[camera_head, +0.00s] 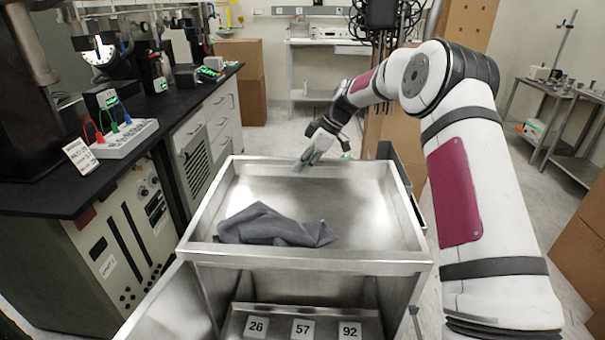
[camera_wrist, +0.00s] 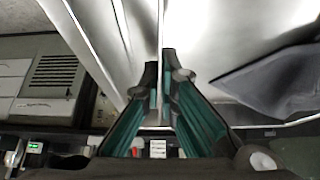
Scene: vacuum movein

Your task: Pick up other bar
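My gripper (camera_head: 308,159) is over the far left part of the metal tray (camera_head: 225,245) on top of the cart, near the tray's back rim. In the wrist view the two dark fingers with green inner sides (camera_wrist: 161,75) have a narrow gap between their tips. A bright line, which looks like a metal edge, runs through this gap. I see nothing clearly held. A crumpled grey cloth (camera_head: 272,227) lies on the tray's front left part, and it shows at the right of the wrist view (camera_wrist: 275,85). I cannot make out a bar in either view.
A lower shelf holds labels 26 (camera_head: 256,325), 57 (camera_head: 302,329) and 92 (camera_head: 350,330). A black-topped bench (camera_head: 135,160) with instruments stands at the left. Cardboard boxes (camera_head: 250,95) and a metal table (camera_head: 570,85) stand further back.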

